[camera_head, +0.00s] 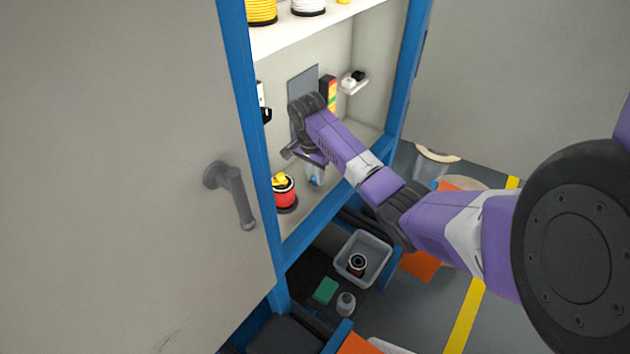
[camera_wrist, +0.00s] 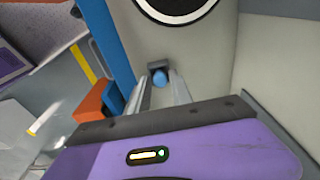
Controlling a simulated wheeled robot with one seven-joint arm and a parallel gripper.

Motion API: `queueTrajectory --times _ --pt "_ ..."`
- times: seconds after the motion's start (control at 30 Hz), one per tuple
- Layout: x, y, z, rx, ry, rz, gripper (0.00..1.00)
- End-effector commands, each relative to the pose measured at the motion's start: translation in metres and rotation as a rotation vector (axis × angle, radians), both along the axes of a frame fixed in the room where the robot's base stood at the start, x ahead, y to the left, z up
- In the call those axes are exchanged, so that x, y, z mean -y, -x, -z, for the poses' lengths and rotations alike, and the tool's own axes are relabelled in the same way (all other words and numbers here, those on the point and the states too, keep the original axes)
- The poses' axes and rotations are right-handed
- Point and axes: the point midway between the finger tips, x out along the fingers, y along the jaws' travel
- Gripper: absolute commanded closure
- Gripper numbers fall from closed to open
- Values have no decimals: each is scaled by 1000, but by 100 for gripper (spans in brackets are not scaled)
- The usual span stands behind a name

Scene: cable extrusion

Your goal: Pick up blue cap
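The blue cap (camera_wrist: 160,78) shows in the wrist view as a small round blue thing against a small grey piece. It lies in line with the gap between the fingertips of my gripper (camera_wrist: 160,83). The two fingers stand apart, with a visible gap on each side of the cap. My gripper is open, and I cannot tell whether the cap is between the tips or just beyond them. In the head view my gripper (camera_head: 315,180) points down inside the blue-framed cabinet. The cap is not clear there.
A red spool with a yellow top (camera_head: 284,192) stands left of my gripper, near the blue post (camera_head: 250,120). A shelf (camera_head: 310,30) with spools is above. A small bracket (camera_head: 353,84) is on the back wall. A grey bin (camera_head: 362,258) is below.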

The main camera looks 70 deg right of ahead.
Motion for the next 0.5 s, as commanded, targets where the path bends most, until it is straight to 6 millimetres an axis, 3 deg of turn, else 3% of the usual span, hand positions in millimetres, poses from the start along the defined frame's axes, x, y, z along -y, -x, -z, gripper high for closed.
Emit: queueTrajectory --times 0.03,0.1,0.13,0.5 --pt "0 0 0 0 0 0 85" --pt "0 0 0 0 0 0 99" --pt "0 0 0 0 0 0 100" --pt "0 0 -5 0 0 0 100"
